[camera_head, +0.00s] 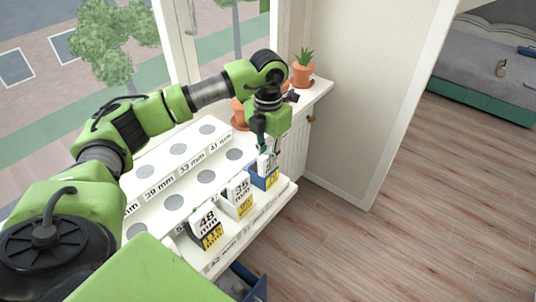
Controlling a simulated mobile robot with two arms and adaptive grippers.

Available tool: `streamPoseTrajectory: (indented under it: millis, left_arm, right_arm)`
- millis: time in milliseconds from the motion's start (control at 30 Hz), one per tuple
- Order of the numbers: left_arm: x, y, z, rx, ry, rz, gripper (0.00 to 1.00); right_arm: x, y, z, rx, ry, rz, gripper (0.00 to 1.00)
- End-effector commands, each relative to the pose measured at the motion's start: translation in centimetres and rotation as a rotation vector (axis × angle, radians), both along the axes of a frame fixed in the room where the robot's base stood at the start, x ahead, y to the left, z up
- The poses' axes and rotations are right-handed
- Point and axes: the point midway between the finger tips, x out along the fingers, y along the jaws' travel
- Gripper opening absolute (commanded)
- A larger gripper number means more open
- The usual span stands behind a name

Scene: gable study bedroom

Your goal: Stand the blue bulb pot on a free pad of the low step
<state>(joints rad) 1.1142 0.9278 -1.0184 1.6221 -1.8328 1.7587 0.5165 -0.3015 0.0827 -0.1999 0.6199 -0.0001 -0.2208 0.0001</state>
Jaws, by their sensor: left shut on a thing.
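My left gripper (268,151) points down at the right end of the white stepped stand and is shut on the blue bulb pot (265,181). My right gripper is out of view.
Steps behind hold round grey pads (206,177) with no pots on them and size labels along their edges. Terracotta plant pots (302,74) stand on the sill behind my gripper. The wooden floor (400,230) at right is clear.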

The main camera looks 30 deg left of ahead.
Motion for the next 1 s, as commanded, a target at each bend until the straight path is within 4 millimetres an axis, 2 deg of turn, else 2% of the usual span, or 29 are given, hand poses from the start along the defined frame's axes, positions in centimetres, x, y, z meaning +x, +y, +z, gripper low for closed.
streamPoseTrajectory:
  millis: [300, 333, 400, 833, 1000]
  left_arm:
    - [0.1, 0.0, -0.3, 0.0, -0.004, 0.0, 0.0]
    - [0.1, 0.0, -0.3, 0.0, -0.002, 0.0, 0.2]
    - [0.1, 0.0, -0.2, 0.0, -0.002, 0.0, 0.32]
    - [0.1, 0.0, 0.4, 0.0, -0.004, 0.0, 0.32]
    - [0.2, 0.0, 3.2, -0.001, -0.008, -0.001, 0.32]
  right_arm:
    - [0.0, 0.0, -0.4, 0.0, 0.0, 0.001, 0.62]
    - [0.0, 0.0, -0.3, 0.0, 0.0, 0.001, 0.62]
    - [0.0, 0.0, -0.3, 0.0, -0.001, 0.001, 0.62]
    - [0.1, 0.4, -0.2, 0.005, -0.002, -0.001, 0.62]
    - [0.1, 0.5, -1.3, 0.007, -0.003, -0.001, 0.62]
